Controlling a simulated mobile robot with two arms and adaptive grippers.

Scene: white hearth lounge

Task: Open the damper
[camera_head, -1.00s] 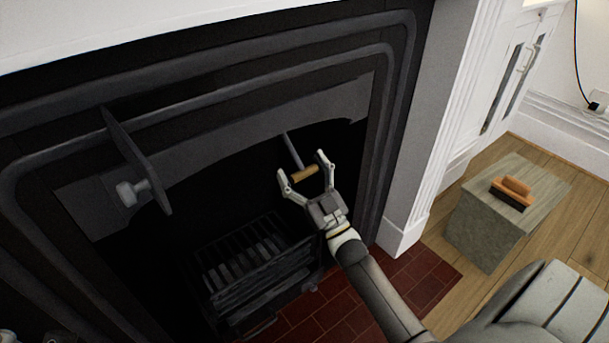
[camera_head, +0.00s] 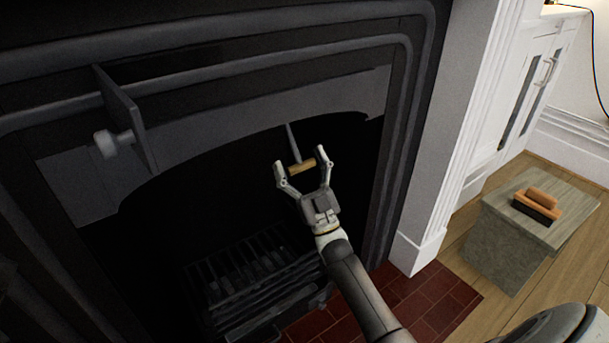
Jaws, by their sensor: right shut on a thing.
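The damper handle (camera_head: 302,167) is a short wooden-coloured bar at the lower end of a thin grey rod (camera_head: 293,142). The rod comes down from under the arched top of the dark fireplace opening. My right gripper (camera_head: 302,168) is shut on the handle, with one finger at each end of the bar. The damper plate itself is hidden up inside the chimney. My left gripper is not in view.
A dark metal fireplace surround (camera_head: 399,120) frames the opening. A fire grate (camera_head: 262,285) stands low inside. A bracket with a knob (camera_head: 106,144) juts out at the left. A stone block (camera_head: 515,245) carrying a brush (camera_head: 537,204) stands on the floor at right.

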